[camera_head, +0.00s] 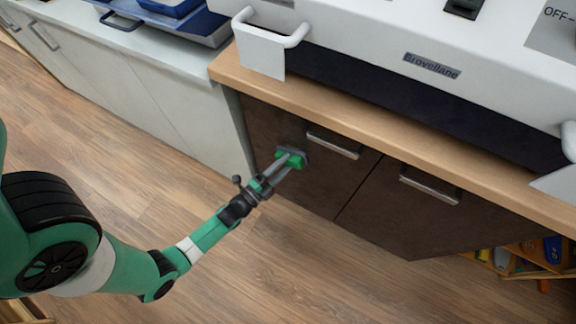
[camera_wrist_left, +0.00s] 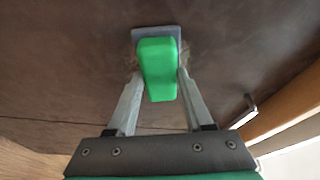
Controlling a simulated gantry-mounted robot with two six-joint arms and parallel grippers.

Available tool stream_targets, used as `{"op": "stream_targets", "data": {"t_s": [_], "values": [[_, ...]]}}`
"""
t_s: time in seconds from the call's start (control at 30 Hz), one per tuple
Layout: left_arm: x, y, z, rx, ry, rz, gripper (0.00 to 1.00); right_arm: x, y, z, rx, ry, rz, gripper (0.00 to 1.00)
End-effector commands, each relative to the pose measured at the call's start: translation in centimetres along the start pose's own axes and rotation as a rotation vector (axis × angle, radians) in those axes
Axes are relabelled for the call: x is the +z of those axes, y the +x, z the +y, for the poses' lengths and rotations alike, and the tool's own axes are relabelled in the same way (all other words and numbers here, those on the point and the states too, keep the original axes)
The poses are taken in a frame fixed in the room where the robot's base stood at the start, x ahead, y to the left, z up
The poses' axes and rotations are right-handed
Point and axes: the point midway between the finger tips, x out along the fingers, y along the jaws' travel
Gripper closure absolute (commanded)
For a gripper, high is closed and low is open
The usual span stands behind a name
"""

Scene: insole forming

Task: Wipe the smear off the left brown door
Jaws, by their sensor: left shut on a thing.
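The left brown door (camera_head: 262,126) is the left of two dark brown cabinet doors, with a metal bar handle (camera_head: 333,146) near its top. My left gripper (camera_head: 287,161) is shut on a green block-shaped wiper (camera_head: 293,155) with a grey pad, held against or very close to the door, left of and below the handle. In the left wrist view the green wiper (camera_wrist_left: 158,72) sits between the two fingers, its grey pad (camera_wrist_left: 168,33) at the door surface. A faint brownish smear (camera_wrist_left: 187,54) shows beside the pad; the pad hides part of it. My right gripper is not in view.
The right brown door (camera_head: 432,205) has its own handle (camera_head: 430,187). A wooden counter edge (camera_head: 330,117) overhangs the doors, carrying a white machine (camera_head: 400,50). White cabinets (camera_head: 150,95) stand at left. A shelf with coloured items (camera_head: 515,258) is at lower right. The floor in front is clear.

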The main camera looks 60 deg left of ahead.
Motion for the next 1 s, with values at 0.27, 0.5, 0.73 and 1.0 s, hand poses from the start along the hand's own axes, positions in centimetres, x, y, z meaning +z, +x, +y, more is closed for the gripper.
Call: {"op": "stream_targets", "data": {"t_s": [0.27, 0.5, 0.73, 1.0], "values": [[2.7, -0.8, -1.0, 0.001, 0.001, -0.006, 0.93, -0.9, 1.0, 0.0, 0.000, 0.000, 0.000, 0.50], [3.0, -0.9, -1.0, 0.003, -0.001, 0.000, 0.93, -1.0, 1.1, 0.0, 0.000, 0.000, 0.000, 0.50], [2.5, -0.6, -2.6, 0.002, -0.001, 0.001, 0.93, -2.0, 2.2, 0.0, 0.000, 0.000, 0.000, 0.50], [1.8, -0.3, -2.1, -0.002, 0.000, 0.005, 0.93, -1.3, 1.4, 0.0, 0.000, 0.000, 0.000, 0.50]]}}
